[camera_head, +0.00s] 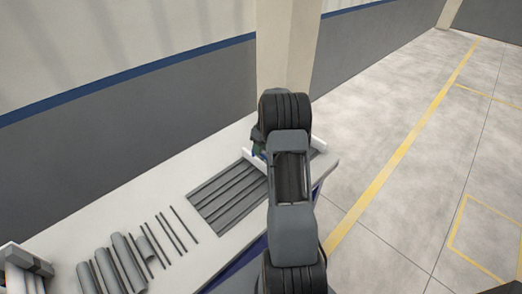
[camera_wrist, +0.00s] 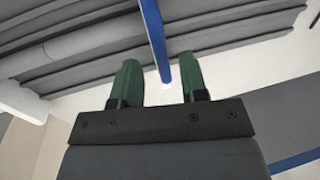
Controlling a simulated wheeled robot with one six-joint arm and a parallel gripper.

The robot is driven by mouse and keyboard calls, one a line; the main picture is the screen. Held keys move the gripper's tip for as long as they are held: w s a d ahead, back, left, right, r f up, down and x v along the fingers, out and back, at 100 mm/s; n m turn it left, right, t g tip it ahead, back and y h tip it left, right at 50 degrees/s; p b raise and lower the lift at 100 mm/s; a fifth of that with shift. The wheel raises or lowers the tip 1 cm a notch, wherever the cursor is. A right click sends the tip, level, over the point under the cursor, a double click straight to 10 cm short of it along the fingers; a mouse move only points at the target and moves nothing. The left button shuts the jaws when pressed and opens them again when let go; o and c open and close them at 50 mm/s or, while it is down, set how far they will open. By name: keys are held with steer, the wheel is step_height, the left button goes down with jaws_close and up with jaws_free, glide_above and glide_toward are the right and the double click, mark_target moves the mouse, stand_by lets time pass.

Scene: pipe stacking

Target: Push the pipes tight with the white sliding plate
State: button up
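Grey pipes (camera_wrist: 80,50) also cross the top of the wrist view. My gripper (camera_wrist: 160,85) shows two green fingers standing apart. A blue bar (camera_wrist: 157,40) shows between them, with gaps on both sides; I cannot tell whether it belongs to the plate. In the head view only a bit of green shows; my arm covers the rest.
Loose pipes and thin rods (camera_head: 125,262) lie on the table (camera_head: 185,170) at the left. A grey and white fixture (camera_head: 22,268) stands at the far left corner. A wall (camera_head: 130,135) and pillar (camera_head: 284,50) rise behind. The floor (camera_head: 400,200) at the right is clear.

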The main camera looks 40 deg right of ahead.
step_height(320, 180, up, 12)
steer(key=d, duration=0.2)
steer(key=shift+d+r, duration=0.2)
steer(key=shift+d, duration=0.05)
steer(key=shift+w, duration=0.1)
stand_by(0.4)
steer(key=s+a+r+t+h+p, duration=0.1)
steer(key=s+a+r+t, duration=0.1)
steer(key=s+a, duration=0.8)
steer(key=s+a+r+m+t+h, duration=0.1)
steer(key=s+a+r, duration=0.3)
steer(key=s+a, duration=0.5)
steer(key=a, duration=0.9)
steer(key=shift+s+t+p, duration=0.35)
steer(key=shift+t+p, duration=0.05)
